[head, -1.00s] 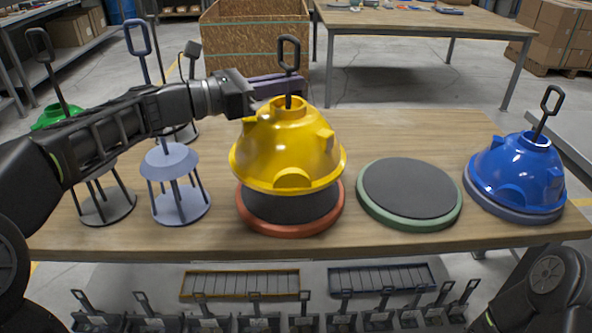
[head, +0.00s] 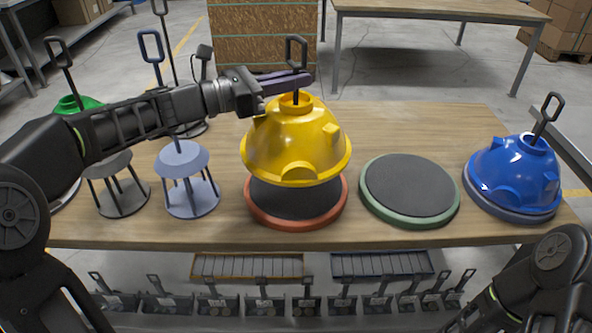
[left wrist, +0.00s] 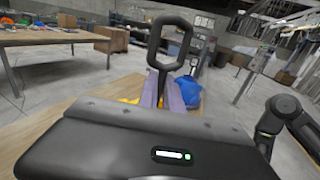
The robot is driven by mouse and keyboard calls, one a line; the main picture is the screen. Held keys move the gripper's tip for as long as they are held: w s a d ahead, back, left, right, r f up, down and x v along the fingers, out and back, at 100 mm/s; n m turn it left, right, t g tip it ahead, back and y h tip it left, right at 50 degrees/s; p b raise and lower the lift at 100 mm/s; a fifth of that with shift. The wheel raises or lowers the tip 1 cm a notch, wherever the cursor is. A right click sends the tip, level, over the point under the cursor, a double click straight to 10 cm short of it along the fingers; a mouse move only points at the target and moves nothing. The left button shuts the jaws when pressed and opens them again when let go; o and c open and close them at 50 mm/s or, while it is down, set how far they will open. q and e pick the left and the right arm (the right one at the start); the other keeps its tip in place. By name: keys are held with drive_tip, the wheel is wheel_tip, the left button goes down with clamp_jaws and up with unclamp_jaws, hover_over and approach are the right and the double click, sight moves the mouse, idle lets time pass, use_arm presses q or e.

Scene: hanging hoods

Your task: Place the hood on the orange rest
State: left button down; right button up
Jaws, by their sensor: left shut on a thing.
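The yellow hood (head: 292,142) is a dome with a dark loop handle (head: 296,52) on top. My left gripper (head: 293,84) is shut on the hood at the base of that handle. In the left wrist view the handle (left wrist: 170,45) stands up between the gripper's purple fingers (left wrist: 170,95). The hood hangs over the orange rest (head: 258,213), a round pad with a dark top. Its lower rim hides the rear of the pad. A dark strip of pad shows below the rim, so the hood appears slightly raised. My right gripper is not in view.
A green rest (head: 410,190) is empty to the right. A blue hood (head: 513,172) sits on a dark-blue rest at the far right. Blue-grey (head: 186,175) and dark stands (head: 117,190) are at left, beside a green hood (head: 78,104).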

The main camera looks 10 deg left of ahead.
sight(294, 99)
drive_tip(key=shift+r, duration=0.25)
use_arm(q)
drive_tip(key=shift+f+b, duration=0.35)
drive_tip(key=shift+f, duration=2.05)
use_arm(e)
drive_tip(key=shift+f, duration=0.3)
use_arm(q)
drive_tip(key=shift+f+b, duration=0.3)
drive_tip(key=shift+f, duration=2.2)
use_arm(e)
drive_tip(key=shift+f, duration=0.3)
use_arm(q)
drive_tip(key=shift+f, duration=0.2)
drive_tip(key=c, duration=1.5)
unclamp_jaws()
